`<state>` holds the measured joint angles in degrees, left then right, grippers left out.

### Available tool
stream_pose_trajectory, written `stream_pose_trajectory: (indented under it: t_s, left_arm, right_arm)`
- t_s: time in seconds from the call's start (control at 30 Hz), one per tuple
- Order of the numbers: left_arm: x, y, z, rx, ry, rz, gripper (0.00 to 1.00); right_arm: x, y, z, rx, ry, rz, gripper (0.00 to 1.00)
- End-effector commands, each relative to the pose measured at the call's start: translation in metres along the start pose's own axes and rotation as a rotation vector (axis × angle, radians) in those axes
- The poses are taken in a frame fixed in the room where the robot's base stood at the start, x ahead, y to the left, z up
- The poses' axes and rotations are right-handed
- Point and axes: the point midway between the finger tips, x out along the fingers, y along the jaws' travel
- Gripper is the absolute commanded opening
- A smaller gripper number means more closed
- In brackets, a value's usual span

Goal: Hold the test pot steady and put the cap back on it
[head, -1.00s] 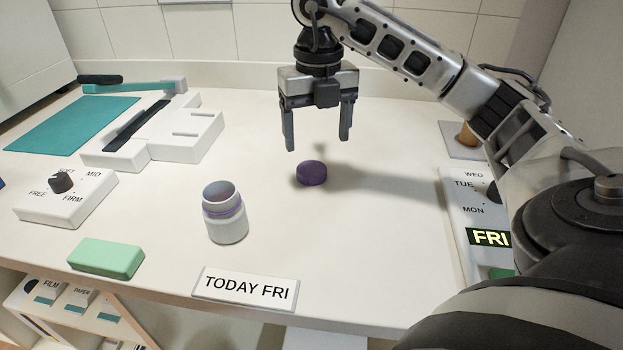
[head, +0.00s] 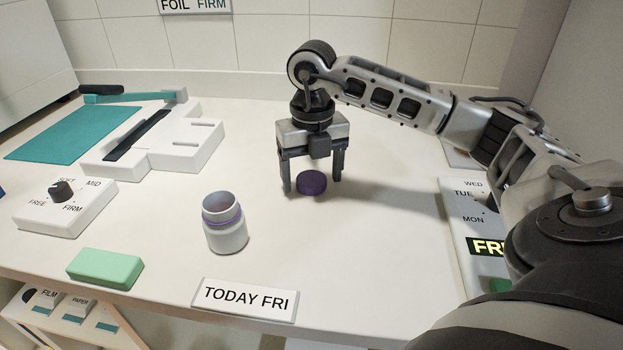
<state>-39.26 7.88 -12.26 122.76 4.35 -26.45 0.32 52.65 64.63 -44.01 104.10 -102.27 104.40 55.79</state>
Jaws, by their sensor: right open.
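The test pot (head: 226,234) is a small white pot with a purple ring below its open mouth. It stands upright and uncapped on the white counter. The purple cap (head: 312,183) lies on the counter behind and to the right of the pot. My right gripper (head: 312,186) points down over the cap. Its fingers are open, one on each side of the cap, with a visible gap at least on the right side. My left gripper is not in view.
A sign reading TODAY FRI (head: 244,299) is at the counter's front edge. A green block (head: 105,268) and a dial box (head: 64,209) are left of the pot. A white device with a teal lever (head: 160,140) stands behind. A day panel (head: 466,230) is at right.

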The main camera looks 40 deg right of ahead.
Motion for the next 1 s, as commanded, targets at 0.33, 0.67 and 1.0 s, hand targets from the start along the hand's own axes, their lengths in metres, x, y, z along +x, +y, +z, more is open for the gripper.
stream_pose_trajectory:
  t_s: [0.33,0.67,1.0]
  left_arm:
    - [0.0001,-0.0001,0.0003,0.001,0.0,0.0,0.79]
    - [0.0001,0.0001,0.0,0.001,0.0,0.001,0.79]
    - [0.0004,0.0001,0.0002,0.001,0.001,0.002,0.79]
  right_arm:
    - [0.0005,0.0,0.0,0.0,-0.001,0.0,0.7]
    - [0.0003,-0.0001,0.0,0.0,0.0,0.0,0.25]
    - [-0.0067,0.0003,0.0003,0.0,-0.001,0.001,0.24]
